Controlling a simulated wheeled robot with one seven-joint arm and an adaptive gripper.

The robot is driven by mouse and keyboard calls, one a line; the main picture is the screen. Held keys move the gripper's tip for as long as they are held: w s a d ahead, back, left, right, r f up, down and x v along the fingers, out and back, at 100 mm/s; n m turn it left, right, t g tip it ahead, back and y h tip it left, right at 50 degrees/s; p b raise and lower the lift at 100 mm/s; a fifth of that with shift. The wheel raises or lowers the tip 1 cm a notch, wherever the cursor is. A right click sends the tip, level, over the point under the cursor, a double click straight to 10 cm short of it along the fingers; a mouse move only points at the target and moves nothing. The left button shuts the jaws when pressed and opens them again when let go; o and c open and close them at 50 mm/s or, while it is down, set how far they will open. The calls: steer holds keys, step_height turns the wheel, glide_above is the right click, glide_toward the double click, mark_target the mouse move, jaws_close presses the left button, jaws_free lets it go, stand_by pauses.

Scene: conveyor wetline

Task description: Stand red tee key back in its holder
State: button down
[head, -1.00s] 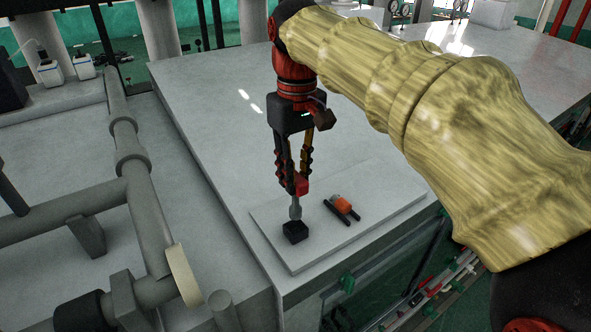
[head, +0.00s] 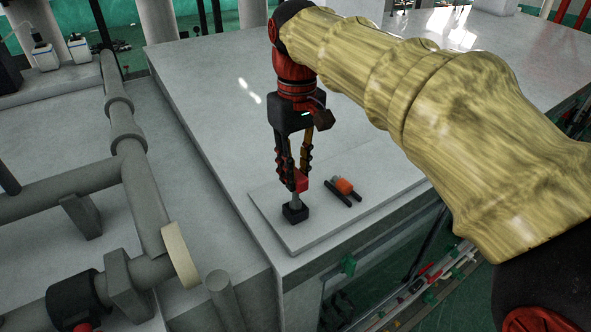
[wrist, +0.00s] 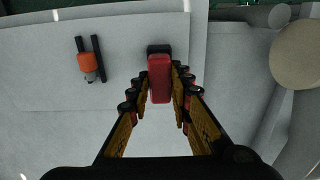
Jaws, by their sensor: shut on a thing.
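The red tee key (head: 301,182) has a red crossbar handle and a grey shaft (head: 296,200) that points down. My gripper (head: 293,180) is shut on the red handle. The holder (head: 295,214), a small black block, stands directly below on a pale board. The shaft's lower end meets the holder's top and looks partly inside it; its tip is hidden. In the wrist view the red handle (wrist: 160,80) lies between my fingertips and covers most of the holder, whose black edge (wrist: 158,48) shows beyond it.
An orange-bodied piece (head: 344,186) lies across two black bars (head: 337,193) to the right of the holder. The pale board (head: 300,241) lies near the front corner of a white worktop (head: 210,110). Grey pipes (head: 146,205) run along the left. The worktop behind is clear.

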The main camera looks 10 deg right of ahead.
steer(key=shift+f+b, duration=0.3)
steer(key=shift+f, duration=0.25)
steer(key=c, duration=1.5)
jaws_free()
steer(key=shift+c, duration=0.2)
step_height(320, 180, up, 12)
steer(key=s+d+f+m+t, duration=0.25)
steer(key=s+d+f, duration=0.25)
steer(key=s+f, duration=0.55)
steer(key=s+d+f+m+t, duration=0.25)
steer(key=s+d+f, duration=0.4)
steer(key=f, duration=0.75)
step_height(320, 180, down, 26)
steer(key=s+a+b, duration=0.1)
steer(key=b, duration=2.5)
steer(key=shift+s+a+t, duration=0.2)
steer(key=shift+a+t, duration=0.1)
steer(key=shift+a, duration=0.1)
